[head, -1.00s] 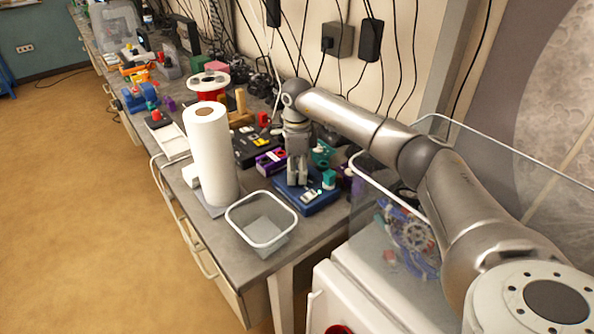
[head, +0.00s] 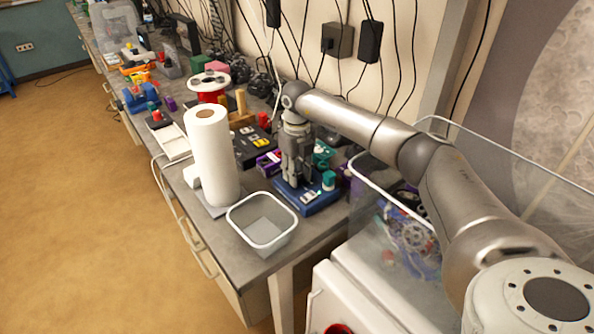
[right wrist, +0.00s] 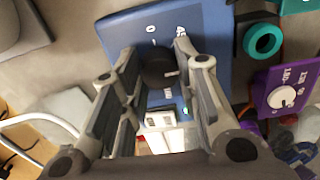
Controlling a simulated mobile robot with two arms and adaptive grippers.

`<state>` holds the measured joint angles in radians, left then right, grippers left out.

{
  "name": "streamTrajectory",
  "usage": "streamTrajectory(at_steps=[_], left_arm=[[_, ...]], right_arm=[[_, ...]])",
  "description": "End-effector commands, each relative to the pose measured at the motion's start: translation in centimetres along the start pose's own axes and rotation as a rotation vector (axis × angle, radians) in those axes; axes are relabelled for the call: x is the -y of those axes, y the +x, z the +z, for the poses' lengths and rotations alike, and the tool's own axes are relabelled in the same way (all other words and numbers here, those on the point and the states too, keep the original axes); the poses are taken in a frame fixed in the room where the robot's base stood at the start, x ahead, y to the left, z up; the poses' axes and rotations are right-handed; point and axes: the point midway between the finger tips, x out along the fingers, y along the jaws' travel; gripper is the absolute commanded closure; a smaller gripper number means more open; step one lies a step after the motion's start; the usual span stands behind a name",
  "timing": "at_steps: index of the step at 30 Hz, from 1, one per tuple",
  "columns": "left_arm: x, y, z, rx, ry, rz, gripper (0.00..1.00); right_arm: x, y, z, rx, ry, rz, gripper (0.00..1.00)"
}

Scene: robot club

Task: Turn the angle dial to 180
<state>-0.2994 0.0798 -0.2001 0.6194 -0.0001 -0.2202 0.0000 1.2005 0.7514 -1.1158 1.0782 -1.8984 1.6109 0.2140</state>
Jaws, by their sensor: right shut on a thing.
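The angle dial is a black round knob (right wrist: 157,72) on a blue box (right wrist: 118,36) with white markings, including 0 and 45. A light pointer mark on the knob faces right in the right wrist view. In the head view the blue box (head: 322,203) sits at the near end of the bench, and the dial is hidden by my right gripper (head: 295,183). My right gripper points down, shut on the dial, with one finger on each side of it in the right wrist view (right wrist: 158,62). My left gripper is not in view.
A purple box (right wrist: 287,90) with a white knob and a teal ring (right wrist: 263,40) stand close to the blue box. A clear-walled container (head: 385,190) is on the right.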

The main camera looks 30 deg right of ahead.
Motion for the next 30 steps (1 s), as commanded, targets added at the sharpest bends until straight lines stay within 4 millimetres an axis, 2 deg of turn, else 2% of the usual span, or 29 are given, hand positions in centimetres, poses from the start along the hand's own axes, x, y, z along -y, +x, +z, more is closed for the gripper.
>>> streamTrajectory(at_steps=[30], left_arm=[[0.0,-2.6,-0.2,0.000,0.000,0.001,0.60]], right_arm=[[0.0,-0.1,0.0,0.000,0.963,-0.001,0.95]])
